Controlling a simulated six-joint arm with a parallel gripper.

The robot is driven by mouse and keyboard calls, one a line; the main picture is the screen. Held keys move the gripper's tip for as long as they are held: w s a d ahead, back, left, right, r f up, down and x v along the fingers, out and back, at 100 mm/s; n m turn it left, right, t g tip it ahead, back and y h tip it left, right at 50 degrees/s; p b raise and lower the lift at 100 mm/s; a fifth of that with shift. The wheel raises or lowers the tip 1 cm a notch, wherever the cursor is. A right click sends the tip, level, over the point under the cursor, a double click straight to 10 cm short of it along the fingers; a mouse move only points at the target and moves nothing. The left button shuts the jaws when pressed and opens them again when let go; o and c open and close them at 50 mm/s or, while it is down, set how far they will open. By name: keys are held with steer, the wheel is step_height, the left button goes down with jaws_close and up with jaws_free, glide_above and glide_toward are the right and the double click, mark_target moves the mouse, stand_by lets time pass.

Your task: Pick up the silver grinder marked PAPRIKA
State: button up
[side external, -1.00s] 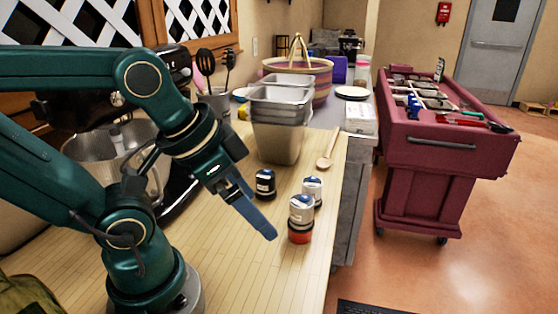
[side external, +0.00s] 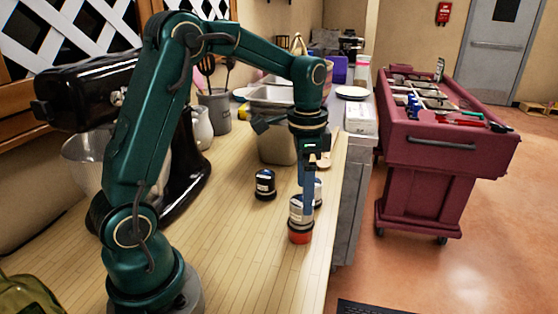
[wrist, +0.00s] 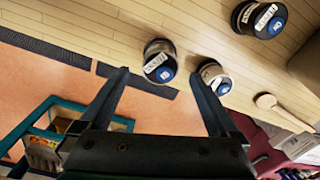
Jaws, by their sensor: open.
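Three small grinders with blue tops stand upright on the wooden counter. One, silver with a red base (side external: 298,234), is nearest the side camera; another silver one (side external: 318,190) stands just behind it, partly hidden by my fingers. A dark one (side external: 265,184) stands to the left. The wrist view shows the nearest (wrist: 160,62), the one behind (wrist: 215,77) and the dark one (wrist: 258,19). Their labels are too small to read, so I cannot tell which says PAPRIKA. My gripper (side external: 307,208) points down over the silver pair, open and empty; its fingertips (wrist: 158,72) spread wide around the nearest one's image.
A black stand mixer (side external: 150,130) is on the left. The counter's right edge runs close to the grinders. A maroon cart (side external: 440,150) stands beyond.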

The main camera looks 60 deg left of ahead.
mark_target(301, 210)
steer(key=shift+s+a+f, duration=0.15)
steer(key=shift+f, duration=2.8)
jaws_close()
